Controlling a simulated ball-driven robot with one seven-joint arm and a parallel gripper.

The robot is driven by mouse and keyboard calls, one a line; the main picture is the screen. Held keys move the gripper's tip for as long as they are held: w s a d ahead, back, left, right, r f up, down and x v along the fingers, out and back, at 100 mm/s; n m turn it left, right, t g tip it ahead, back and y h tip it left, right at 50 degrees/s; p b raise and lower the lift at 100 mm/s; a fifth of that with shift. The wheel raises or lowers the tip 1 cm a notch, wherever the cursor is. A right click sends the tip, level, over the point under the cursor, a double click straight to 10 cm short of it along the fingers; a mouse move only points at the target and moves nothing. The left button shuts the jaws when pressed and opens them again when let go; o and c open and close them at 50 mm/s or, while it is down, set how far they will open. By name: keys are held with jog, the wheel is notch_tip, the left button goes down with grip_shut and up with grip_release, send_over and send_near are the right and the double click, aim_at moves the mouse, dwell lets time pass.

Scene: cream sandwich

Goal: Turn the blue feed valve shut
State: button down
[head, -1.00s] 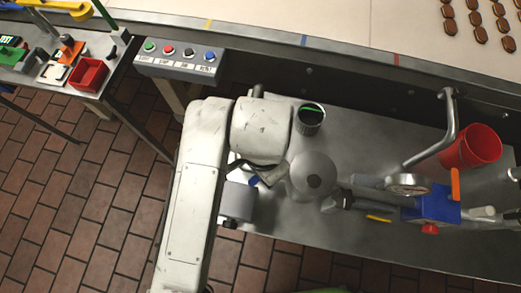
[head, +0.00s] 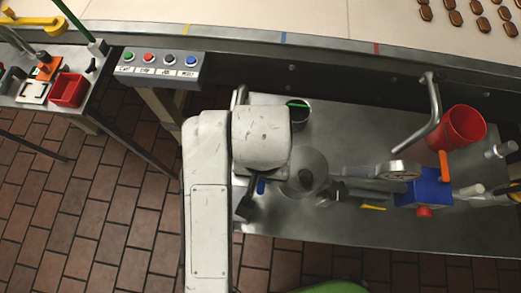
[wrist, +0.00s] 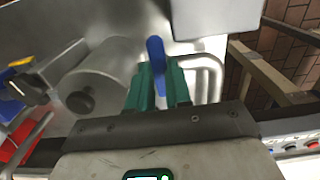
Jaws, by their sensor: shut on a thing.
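The blue valve handle (wrist: 156,52) stands between the two green fingers of my gripper (wrist: 160,82) in the wrist view. The fingers are closed on it from both sides, and its upper end sticks out beyond them. In the head view a small part of the blue handle (head: 261,186) shows just below my arm, left of the round steel hopper (head: 306,165). My arm hides the fingers there. The valve's body and pipe joint are mostly hidden by my gripper.
The hopper's cylinder (wrist: 103,72) is close left of my fingers, and a bent steel pipe (wrist: 212,66) is close right. A blue block (head: 424,190) with an orange lever, and a red cup (head: 460,127), stand farther right. A button panel (head: 160,68) is at upper left.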

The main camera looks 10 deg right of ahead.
dwell(0.4)
jog(key=c, duration=1)
grip_release()
jog(key=shift+c, duration=0.2)
notch_tip(320, 180, up, 11)
jog(key=shift+p, duration=0.35)
jog(key=shift+f, duration=0.1)
